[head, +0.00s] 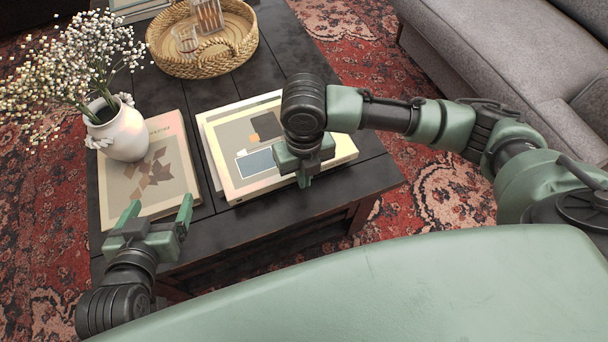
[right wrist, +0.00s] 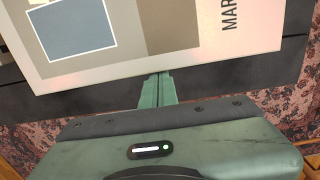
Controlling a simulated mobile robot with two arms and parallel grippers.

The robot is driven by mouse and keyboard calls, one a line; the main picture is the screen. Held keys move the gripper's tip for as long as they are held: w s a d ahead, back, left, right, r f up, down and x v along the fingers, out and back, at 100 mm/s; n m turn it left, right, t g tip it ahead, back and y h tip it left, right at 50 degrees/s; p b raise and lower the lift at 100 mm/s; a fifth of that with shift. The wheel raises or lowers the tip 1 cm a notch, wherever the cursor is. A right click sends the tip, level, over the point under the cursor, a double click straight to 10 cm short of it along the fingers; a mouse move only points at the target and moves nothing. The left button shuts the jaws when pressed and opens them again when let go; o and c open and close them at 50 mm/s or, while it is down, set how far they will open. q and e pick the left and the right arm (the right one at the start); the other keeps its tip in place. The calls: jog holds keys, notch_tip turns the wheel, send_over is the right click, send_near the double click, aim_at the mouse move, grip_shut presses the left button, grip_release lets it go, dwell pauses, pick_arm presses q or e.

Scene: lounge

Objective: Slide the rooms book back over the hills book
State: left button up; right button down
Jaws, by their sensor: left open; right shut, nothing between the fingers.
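A cream book with blue, black and orange panels (head: 255,165), which I take for the rooms book, lies on the dark table. A pale layer shows along its edges; I cannot tell whether that is the hills book beneath. In the right wrist view the cover (right wrist: 180,45) shows part of a title. My right gripper (head: 305,182) is shut and empty, fingers down at the book's near edge. In the right wrist view its fingertips (right wrist: 157,78) meet that edge; contact is unclear. My left gripper (head: 158,210) is open and empty near the table's front left corner.
A beige book with brown shapes (head: 150,185) lies at left, with a white vase of flowers (head: 122,135) at its far left corner. A woven tray (head: 165,62) holding a glass stands behind. A grey sofa (head: 470,50) is at right. A dark table strip (head: 250,225) is bare in front.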

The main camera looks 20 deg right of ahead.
pick_arm(q)
jog(key=s+a+f+g, duration=0.1)
jog(key=s, duration=0.1)
jog(key=s+f+g+p, duration=0.1)
jog(key=s+f+g, duration=0.1)
jog(key=s+a+f+g+y+p, duration=0.1)
jog(key=s+f, duration=0.1)
jog(key=s, duration=0.1)
jog(key=shift+s+a+f+g, duration=0.1)
jog(key=shift+a+g, duration=0.25)
jog(key=shift+g, duration=0.05)
pick_arm(e)
jog(key=w, duration=0.3)
jog(key=shift+w+r, duration=0.1)
jog(key=shift+r, duration=0.05)
jog(key=w+p, duration=0.1)
jog(key=w, duration=0.2)
jog(key=shift+w+a, duration=0.1)
jog(key=shift+w, duration=0.05)
pick_arm(q)
jog(key=s+a+f+g+y, duration=0.1)
jog(key=s+a+f+g, duration=0.1)
jog(key=s, duration=0.4)
jog(key=shift+s+g, duration=0.3)
jog(key=shift+g, duration=0.4)
jog(key=shift+r+p, duration=0.1)
jog(key=shift+p, duration=0.2)
